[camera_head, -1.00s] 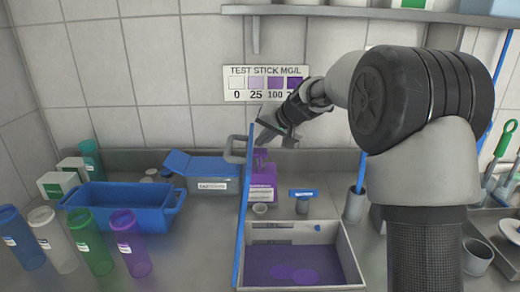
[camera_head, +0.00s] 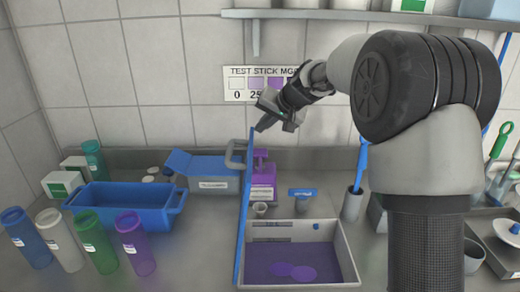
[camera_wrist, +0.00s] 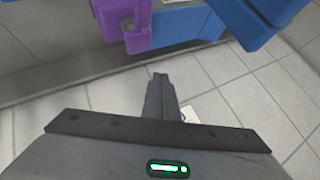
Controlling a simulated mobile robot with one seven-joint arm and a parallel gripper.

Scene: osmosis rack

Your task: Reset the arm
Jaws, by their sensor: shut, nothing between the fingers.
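My gripper (camera_head: 264,124) is raised in the air in front of the tiled wall, below the test stick chart (camera_head: 252,84), and my arm covers the chart's right part. The gripper hangs above the purple dispenser (camera_head: 263,180) and the blue-lidded box (camera_head: 210,172). In the wrist view my gripper (camera_wrist: 160,76) shows its fingers together, with nothing between them. A purple part (camera_wrist: 122,22) and blue parts show at the top of that view, apart from the fingers.
A sink basin (camera_head: 347,262) with purple liquid has an upright blue panel (camera_head: 246,215) at its left edge. A blue tub (camera_head: 120,210) and several coloured bottles (camera_head: 95,245) stand at left. A shelf (camera_head: 370,15) runs above. A blue-handled tool stands in a grey cup (camera_head: 352,206).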

